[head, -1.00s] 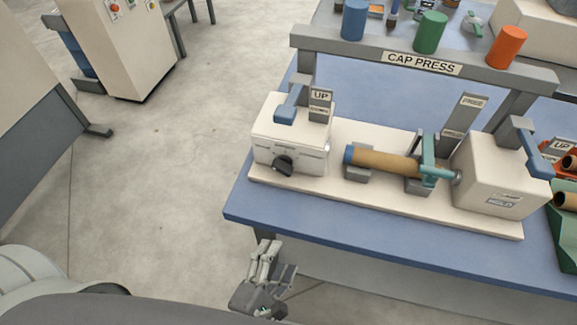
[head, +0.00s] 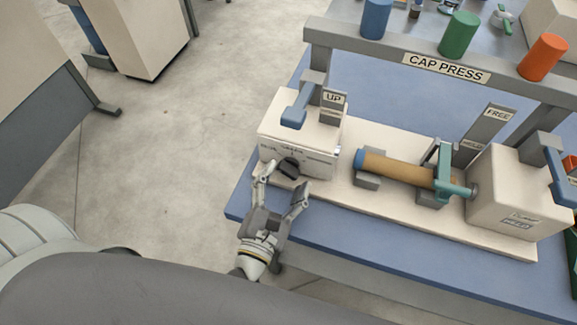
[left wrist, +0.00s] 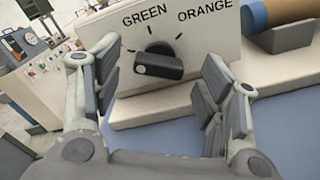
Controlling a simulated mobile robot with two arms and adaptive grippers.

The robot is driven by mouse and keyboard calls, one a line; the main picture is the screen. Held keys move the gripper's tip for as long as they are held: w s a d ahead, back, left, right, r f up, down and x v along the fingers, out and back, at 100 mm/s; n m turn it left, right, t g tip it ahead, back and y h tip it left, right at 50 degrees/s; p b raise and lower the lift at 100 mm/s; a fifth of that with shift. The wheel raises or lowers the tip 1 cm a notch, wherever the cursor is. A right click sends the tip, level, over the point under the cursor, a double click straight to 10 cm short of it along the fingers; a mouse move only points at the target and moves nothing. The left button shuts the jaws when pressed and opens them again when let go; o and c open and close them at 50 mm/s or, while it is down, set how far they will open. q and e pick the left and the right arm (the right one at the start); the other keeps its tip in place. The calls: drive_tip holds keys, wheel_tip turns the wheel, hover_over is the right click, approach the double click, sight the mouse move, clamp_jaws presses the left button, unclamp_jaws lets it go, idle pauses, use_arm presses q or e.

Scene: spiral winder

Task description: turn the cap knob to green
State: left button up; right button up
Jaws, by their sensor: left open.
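The black cap knob (head: 289,168) is on the front face of the cream box at the left end of the cap press. In the left wrist view the knob (left wrist: 158,66) lies nearly crosswise, with a pale mark at its left end. The GREEN label (left wrist: 144,15) is above it and the ORANGE label (left wrist: 205,10) is up to the right. My left gripper (head: 284,181) is open, just in front of the knob. Its fingers stand on either side of the knob in the wrist view, apart from it. My right gripper is not in view.
A brown tube with a blue end (head: 398,168) lies in the press, right of the box. A blue lever (head: 296,108) is above the knob box. Blue, green and orange cylinders stand on the top beam (head: 385,48). The blue table's front edge (head: 330,243) runs below the press.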

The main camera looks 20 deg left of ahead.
sight(289, 168)
use_arm(q)
drive_tip(key=shift+w, duration=1.45)
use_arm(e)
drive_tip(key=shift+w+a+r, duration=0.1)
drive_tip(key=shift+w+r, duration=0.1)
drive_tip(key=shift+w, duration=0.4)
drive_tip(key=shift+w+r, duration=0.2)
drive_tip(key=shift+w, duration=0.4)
use_arm(q)
drive_tip(key=c, duration=1)
drive_tip(key=shift+c, duration=0.2)
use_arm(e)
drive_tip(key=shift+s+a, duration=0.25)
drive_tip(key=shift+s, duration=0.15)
use_arm(q)
drive_tip(key=shift+p, duration=0.3)
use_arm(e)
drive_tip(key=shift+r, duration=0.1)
